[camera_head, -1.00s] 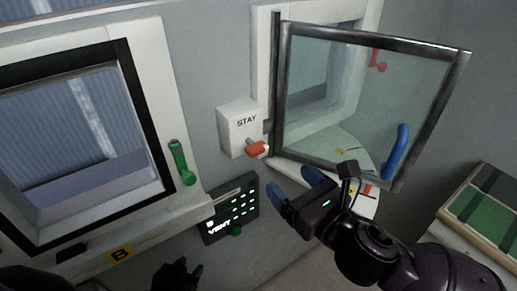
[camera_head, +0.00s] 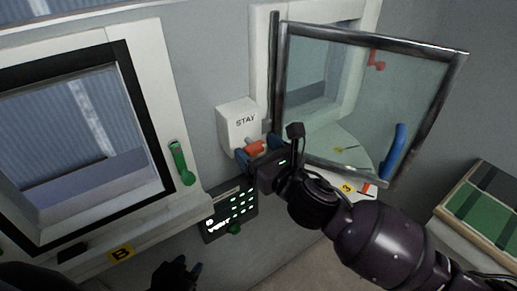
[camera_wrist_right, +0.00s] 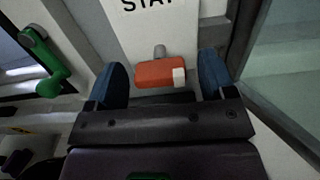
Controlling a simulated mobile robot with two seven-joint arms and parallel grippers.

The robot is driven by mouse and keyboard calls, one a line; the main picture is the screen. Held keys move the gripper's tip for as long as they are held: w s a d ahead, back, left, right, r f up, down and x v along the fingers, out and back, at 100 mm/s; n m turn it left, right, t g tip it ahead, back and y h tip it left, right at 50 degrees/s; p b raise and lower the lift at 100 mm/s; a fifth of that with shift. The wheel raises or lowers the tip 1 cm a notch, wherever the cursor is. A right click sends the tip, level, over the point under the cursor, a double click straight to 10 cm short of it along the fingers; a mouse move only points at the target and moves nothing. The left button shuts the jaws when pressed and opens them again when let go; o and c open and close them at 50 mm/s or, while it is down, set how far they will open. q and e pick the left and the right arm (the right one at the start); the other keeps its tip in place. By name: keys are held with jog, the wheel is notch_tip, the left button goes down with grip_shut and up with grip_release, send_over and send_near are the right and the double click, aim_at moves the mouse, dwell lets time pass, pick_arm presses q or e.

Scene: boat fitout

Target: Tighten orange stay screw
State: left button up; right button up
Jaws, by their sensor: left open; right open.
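The orange stay screw (camera_head: 255,147) sticks out from the lower part of a white box marked STAY (camera_head: 238,118). In the right wrist view the orange screw (camera_wrist_right: 162,73) has a white patch at its right end and a grey shaft behind it. My right gripper (camera_head: 260,150) is open around the screw, with one blue fingertip on each side. In the wrist view both fingers (camera_wrist_right: 163,84) stand apart from the screw, with gaps on both sides. My left gripper (camera_head: 184,271) is low in the head view, dark and away from the screw.
A hinged glass window (camera_head: 360,100) with a blue handle (camera_head: 394,150) stands open just right of the box. A dark VENT panel (camera_head: 230,212) is below. A closed window with a green handle (camera_head: 181,162) is left. A green-topped case (camera_head: 485,215) is far right.

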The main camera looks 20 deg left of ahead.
jog(key=shift+c, duration=0.4)
jog(key=c, duration=0.9)
jog(key=shift+o, duration=0.2)
